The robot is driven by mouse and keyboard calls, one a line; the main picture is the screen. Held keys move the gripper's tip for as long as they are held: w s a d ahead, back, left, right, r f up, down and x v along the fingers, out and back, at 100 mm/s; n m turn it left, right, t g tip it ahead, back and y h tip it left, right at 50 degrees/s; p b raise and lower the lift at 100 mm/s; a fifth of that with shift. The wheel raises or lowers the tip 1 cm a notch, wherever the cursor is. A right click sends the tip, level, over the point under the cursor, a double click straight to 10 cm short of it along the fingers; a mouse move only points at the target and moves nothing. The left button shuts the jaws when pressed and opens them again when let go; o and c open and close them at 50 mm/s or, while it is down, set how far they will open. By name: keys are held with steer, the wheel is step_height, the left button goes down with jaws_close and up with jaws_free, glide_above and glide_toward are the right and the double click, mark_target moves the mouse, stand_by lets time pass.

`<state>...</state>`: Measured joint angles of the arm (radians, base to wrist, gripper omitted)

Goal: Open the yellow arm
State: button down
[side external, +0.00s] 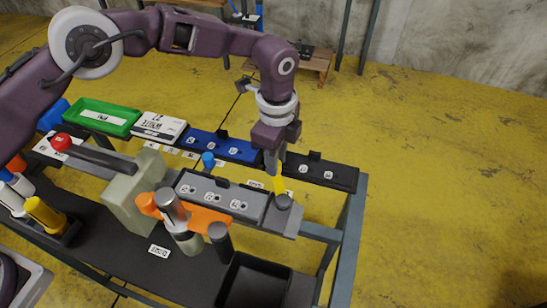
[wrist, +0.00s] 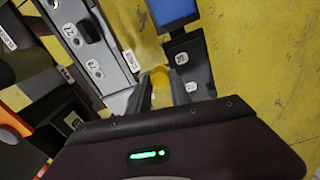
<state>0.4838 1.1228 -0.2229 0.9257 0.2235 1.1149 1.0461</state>
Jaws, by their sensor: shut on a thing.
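The yellow arm (side external: 279,184) is a short yellow piece that stands nearly upright above a dark round base (side external: 283,202) at the right end of a grey fixture. My gripper (side external: 273,170) reaches down from above, and its fingers are shut on the yellow arm. In the wrist view, the yellow arm (wrist: 160,84) shows between the two grey fingers of my gripper (wrist: 161,92). The fingers hide part of it, and its lower joint is not clear.
A grey labelled block (side external: 222,197) lies left of the yellow arm. Behind are a blue block (side external: 232,148), a black block (side external: 325,172) and a green tray (side external: 105,116). An orange part (side external: 205,219) and a black bin (side external: 254,283) are in front. The yellow floor at right is clear.

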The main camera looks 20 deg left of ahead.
steer(key=shift+w+d+r, duration=0.1)
steer(key=c, duration=1.2)
jaws_free()
steer(key=shift+o, duration=0.2)
step_height(320, 180, up, 7)
